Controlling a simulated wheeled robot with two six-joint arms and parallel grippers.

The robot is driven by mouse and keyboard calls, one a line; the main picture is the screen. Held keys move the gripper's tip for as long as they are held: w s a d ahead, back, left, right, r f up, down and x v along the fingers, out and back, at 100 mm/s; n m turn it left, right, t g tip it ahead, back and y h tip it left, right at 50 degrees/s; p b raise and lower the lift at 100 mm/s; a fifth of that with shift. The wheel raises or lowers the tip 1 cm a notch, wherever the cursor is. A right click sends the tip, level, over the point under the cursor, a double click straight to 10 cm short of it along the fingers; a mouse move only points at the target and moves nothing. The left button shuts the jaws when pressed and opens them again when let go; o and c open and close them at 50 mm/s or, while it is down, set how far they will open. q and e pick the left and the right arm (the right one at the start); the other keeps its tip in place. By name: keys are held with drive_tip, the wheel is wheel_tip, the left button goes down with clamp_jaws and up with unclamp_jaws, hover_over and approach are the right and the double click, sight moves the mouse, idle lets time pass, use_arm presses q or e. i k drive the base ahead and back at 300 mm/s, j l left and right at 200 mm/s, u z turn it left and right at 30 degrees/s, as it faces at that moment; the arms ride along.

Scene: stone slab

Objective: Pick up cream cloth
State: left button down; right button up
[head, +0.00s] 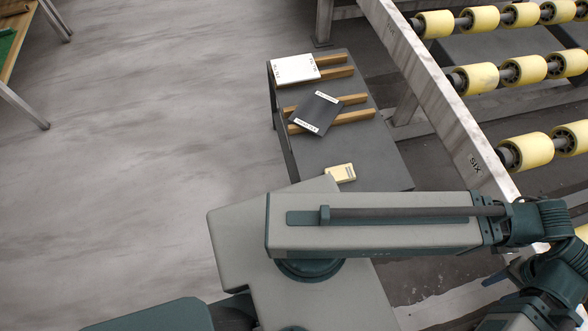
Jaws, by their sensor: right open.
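A small cream-yellow item (340,173) lies near the front end of a dark grey stone slab (345,148), just beyond my right forearm. It is the only cream-coloured piece on the slab, but it is too small to tell whether it is folded cloth. My right arm crosses the lower middle of the head view and bends at the right. My right gripper (499,276) is open, partly hidden at the lower right, well apart from the cream item. My left gripper is out of view.
On the slab lie wooden bars (350,117), a white labelled pack (294,69) and a dark labelled pack (315,113). A roller conveyor with a metal side rail (432,88) runs along the right. A wooden table (18,45) stands top left. The floor at left is clear.

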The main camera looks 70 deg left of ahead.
sight(344, 173)
drive_tip(key=u, duration=0.45)
drive_tip(key=j+u, duration=0.15)
drive_tip(key=u, duration=0.25)
drive_tip(key=j+u, duration=0.1)
drive_tip(key=u, duration=0.35)
drive_tip(key=i+l+u, duration=0.1)
drive_tip(key=u, duration=0.45)
drive_tip(key=k+j, duration=0.1)
drive_tip(key=j, duration=0.25)
drive_tip(key=k+j+u, duration=0.1)
drive_tip(key=j, duration=0.25)
drive_tip(key=k+j+u, duration=0.1)
drive_tip(key=j, duration=0.3)
drive_tip(key=k+j, duration=0.1)
drive_tip(key=j, duration=0.25)
